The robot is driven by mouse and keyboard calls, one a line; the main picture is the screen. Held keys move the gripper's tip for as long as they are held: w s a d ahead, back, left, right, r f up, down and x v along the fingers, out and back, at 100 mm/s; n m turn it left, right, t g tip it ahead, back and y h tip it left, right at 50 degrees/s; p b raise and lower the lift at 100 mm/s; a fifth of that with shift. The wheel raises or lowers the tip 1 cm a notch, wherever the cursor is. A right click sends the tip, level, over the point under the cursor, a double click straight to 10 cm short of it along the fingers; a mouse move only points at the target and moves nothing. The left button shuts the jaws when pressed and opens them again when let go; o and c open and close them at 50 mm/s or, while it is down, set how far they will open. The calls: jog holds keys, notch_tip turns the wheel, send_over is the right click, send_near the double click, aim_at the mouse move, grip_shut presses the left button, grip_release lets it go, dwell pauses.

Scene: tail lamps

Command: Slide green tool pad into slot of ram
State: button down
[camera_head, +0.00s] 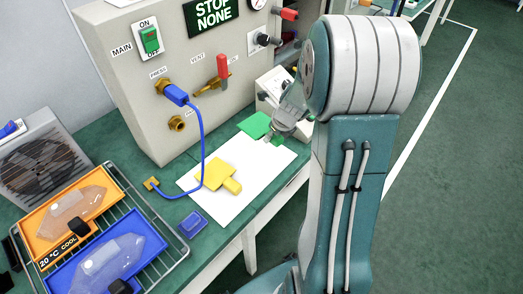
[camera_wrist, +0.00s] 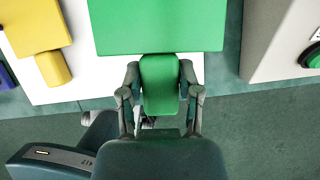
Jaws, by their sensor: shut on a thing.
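The green tool pad (camera_head: 254,125) is a flat square plate with a narrower handle tab. In the wrist view the plate (camera_wrist: 158,25) fills the top centre, and its tab points back towards me. My gripper (camera_wrist: 160,70) is shut on the tab, one finger on each side. In the head view my gripper (camera_head: 272,132) is at the pad's right edge, beside a small white unit (camera_head: 275,85). I cannot tell whether this unit is the ram, and no slot shows clearly. The pad appears over the far part of the white sheet; its height is unclear.
A yellow pad (camera_head: 215,174) lies on the white sheet (camera_head: 232,205), left of the green pad. A blue pad (camera_head: 192,225) lies nearby. A blue hose (camera_head: 202,140) hangs from the control box (camera_head: 130,90). A rack (camera_head: 172,262) with orange and blue trays stands lower left.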

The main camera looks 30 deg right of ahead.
jog(key=d+r, duration=0.4)
jog(key=d, duration=0.5)
jog(key=shift+d+r, duration=0.35)
jog(key=shift+a, duration=0.1)
send_near(258, 160)
jog(key=w+d, duration=0.1)
jog(key=d+r, duration=0.1)
jog(key=w+d, duration=0.1)
jog(key=shift+w+d+r, duration=0.25)
jog(key=shift+w+r, duration=0.05)
jog(key=shift+r, duration=0.05)
jog(key=a+f, duration=0.1)
jog(key=f, duration=0.1)
jog(key=a+f, duration=0.2)
jog(key=shift+a+f, duration=0.45)
jog(key=shift+f, duration=0.05)
jog(key=shift+a+f, duration=0.2)
jog(key=shift+f, duration=1.35)
jog(key=shift+f, duration=0.1)
